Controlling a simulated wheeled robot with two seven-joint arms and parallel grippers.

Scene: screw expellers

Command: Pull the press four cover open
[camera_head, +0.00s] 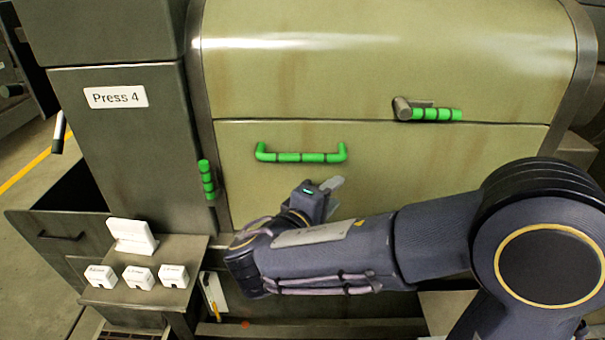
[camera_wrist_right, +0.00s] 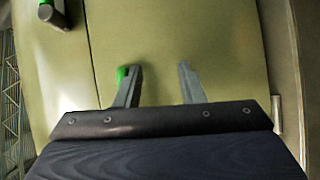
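The press four cover (camera_head: 400,165) is an olive-green panel under a seam, closed flush with the housing. A green bar handle (camera_head: 300,157) is fixed to it. My right gripper (camera_head: 330,186) is just below the handle's right end in the head view. In the right wrist view its two fingers (camera_wrist_right: 158,78) are apart with nothing between them. A bit of the green handle (camera_wrist_right: 121,73) shows beside the left finger, which hides the rest. Contact cannot be told. My left gripper is not in view.
A green-gripped latch (camera_head: 430,113) sits on the seam at right, and it shows in the right wrist view (camera_wrist_right: 58,13). Another green grip (camera_head: 207,180) is at the cover's left edge. A "Press 4" label (camera_head: 116,97) and a small shelf with white blocks (camera_head: 138,277) are at left.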

